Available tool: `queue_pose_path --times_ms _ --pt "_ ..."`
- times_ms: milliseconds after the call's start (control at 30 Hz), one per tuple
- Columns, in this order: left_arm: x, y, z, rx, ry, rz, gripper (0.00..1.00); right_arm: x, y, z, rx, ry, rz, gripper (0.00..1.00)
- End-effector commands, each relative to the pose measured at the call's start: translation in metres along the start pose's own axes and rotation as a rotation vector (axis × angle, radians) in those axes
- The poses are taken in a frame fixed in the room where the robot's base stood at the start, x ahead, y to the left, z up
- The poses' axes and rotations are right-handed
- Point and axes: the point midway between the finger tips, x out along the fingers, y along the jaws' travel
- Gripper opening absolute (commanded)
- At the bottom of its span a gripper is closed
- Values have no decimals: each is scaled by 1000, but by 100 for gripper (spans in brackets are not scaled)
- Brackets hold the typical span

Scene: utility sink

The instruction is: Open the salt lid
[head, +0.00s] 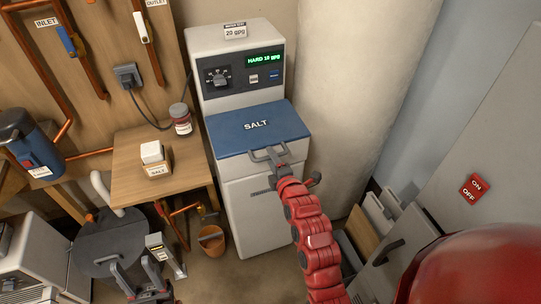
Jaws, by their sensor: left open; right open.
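The blue salt lid (250,112), marked SALT, lies shut on top of the white softener cabinet (240,190). My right gripper (268,152) is open at the lid's front edge, close to its middle. The gripper covers part of that edge, and I cannot tell whether it touches the lid. My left gripper (137,272) is open and low at the bottom left, well away from the lid, in front of a dark round-topped container (112,243).
A wooden side table (130,190) left of the cabinet holds a box marked SALT (155,160) and a jar (181,118). The control panel (242,78), reading HARD, rises behind the lid. A copper-coloured bucket (211,241) stands on the floor. A large pale cylinder (350,90) stands to the right.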

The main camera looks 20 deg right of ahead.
Motion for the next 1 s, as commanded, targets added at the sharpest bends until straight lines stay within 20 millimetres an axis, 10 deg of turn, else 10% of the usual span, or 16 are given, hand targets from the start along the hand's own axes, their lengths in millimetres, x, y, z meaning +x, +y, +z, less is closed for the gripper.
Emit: queue_pose_path --times_ms 467,733,1000 --pt "3 0 0 0 0 0 50 15 0 0 -1 0 1 47" --pt "3 0 0 0 0 0 50 15 0 0 -1 0 1 2" --pt "3 0 0 0 0 0 50 15 0 0 -1 0 1 0"
